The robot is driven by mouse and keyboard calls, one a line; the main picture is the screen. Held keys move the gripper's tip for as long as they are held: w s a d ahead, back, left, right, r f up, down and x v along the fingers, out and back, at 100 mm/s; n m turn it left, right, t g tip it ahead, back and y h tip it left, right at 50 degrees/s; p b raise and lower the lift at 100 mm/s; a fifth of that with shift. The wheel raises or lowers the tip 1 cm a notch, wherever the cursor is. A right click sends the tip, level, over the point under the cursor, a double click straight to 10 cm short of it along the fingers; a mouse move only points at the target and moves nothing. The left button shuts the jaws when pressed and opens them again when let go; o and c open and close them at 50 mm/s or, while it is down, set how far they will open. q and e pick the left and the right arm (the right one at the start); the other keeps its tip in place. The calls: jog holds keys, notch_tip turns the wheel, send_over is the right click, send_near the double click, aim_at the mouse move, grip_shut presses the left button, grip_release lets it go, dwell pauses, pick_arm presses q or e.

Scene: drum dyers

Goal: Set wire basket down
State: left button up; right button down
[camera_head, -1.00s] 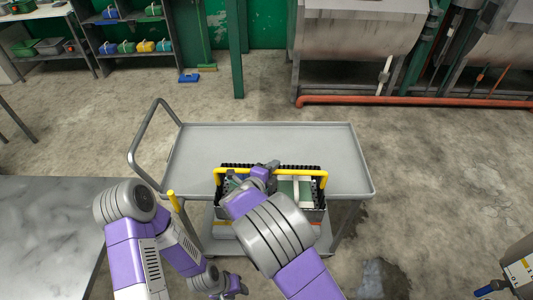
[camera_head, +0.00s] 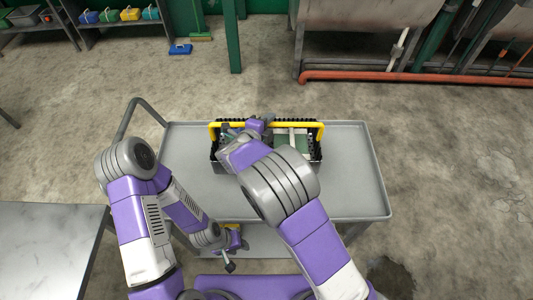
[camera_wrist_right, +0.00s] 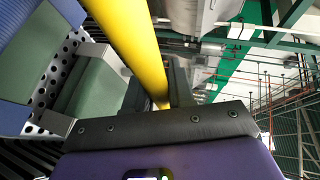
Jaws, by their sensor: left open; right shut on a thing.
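The wire basket (camera_head: 314,150) is dark with a yellow bar handle (camera_head: 290,125) along its top and holds greenish and pale items. In the head view it is over the grey cart's top tray (camera_head: 350,180); my right arm hides part of it, and I cannot tell whether its base touches the tray. My right gripper (camera_head: 257,124) is shut on the handle, which runs close past the fingers in the right wrist view (camera_wrist_right: 135,45). My left gripper (camera_head: 230,262) is open and empty, low at the cart's near side.
The cart's push handle (camera_head: 135,115) rises at its left. A grey metal table (camera_head: 50,245) stands at the lower left. Shelves with coloured boxes (camera_head: 130,14) and an orange pipe (camera_head: 420,77) lie beyond. The tray is bare to the basket's right and left.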

jog(key=shift+f+b, duration=1.4)
jog(key=shift+f, duration=3.4)
jog(key=shift+f, duration=0.1)
jog(key=c, duration=1)
grip_release()
jog(key=shift+f, duration=0.1)
jog(key=shift+o, duration=0.2)
